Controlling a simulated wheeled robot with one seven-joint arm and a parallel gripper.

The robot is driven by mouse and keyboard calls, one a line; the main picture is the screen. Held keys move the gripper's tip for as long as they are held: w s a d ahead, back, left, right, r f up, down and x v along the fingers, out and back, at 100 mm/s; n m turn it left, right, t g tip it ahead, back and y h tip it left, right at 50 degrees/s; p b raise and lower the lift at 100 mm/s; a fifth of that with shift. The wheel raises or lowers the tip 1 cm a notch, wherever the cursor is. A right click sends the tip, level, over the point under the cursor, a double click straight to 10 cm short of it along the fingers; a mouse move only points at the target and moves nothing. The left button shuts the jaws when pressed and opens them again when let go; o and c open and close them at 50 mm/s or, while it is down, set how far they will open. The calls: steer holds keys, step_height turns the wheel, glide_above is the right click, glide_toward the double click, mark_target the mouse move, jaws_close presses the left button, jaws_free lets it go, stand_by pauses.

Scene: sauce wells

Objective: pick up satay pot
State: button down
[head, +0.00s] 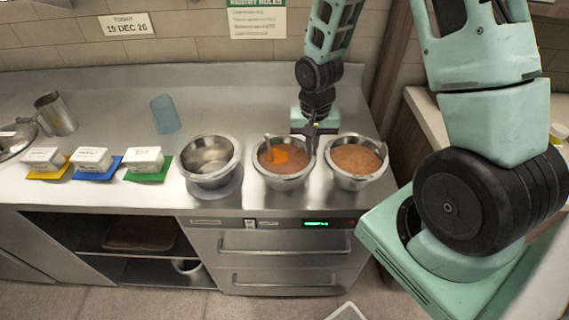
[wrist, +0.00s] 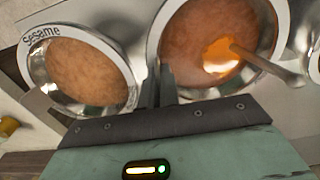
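Three round metal pots stand in a row at the counter front. The middle pot (head: 284,182) holds orange-brown sauce and a ladle (head: 270,149); it also shows in the wrist view (wrist: 168,22), where no label on it is readable. The right pot (head: 349,181) holds browner sauce; its rim reads "Sesame" in the wrist view (wrist: 117,52). My gripper (head: 312,138) points down at the right rim of the middle pot. In the wrist view its dark fingers (wrist: 160,85) are close together, with that rim appearing to pass between them. Fingers partly hide the rim.
The left pot (head: 208,176) holds a pale content. White blocks on yellow, blue and green cards (head: 147,176), a blue cup (head: 165,114) and a metal jug (head: 55,115) stand farther left.

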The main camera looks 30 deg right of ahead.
steer(key=shift+r, duration=0.1)
stand_by(0.3)
steer(key=shift+w+r, duration=0.1)
steer(key=shift+r, duration=0.4)
step_height(320, 180, up, 9)
steer(key=shift+b, duration=0.75)
steer(key=shift+f, duration=0.15)
steer(key=shift+f+b, duration=0.6)
steer(key=shift+f, duration=0.15)
